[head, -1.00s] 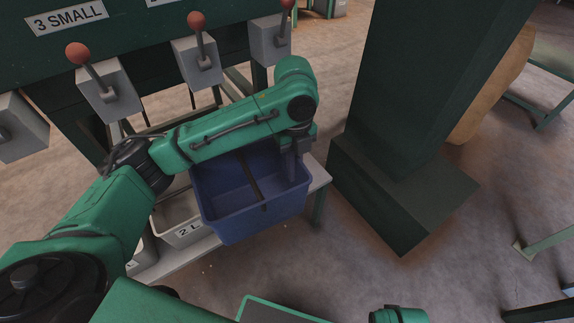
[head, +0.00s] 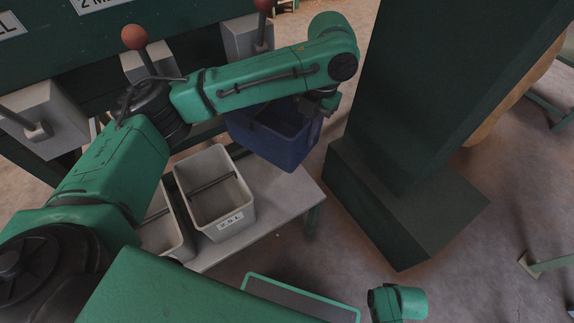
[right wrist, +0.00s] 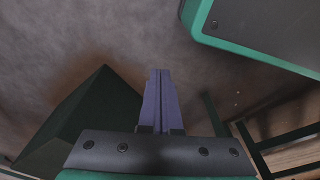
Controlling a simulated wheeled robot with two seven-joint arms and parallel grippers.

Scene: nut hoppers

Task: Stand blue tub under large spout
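The blue tub (head: 278,143) is in the head view, at the far right end of the bench, partly hidden behind my left forearm. It overlaps the bench end in the picture and looks raised. My left gripper (head: 322,104) is at the tub's right wall and appears shut on it; the fingertips are hidden. The large spout cannot be made out. Grey hopper boxes (head: 146,62) with red-knobbed levers line the green frame. In the right wrist view my right gripper (right wrist: 160,78) has its fingers together, with nothing between them, away from the tub.
A grey labelled bin (head: 222,228) stands on the pale bench (head: 262,218), with another grey bin (head: 160,235) left of it. A dark green column with a broad foot (head: 372,215) stands close right of the tub.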

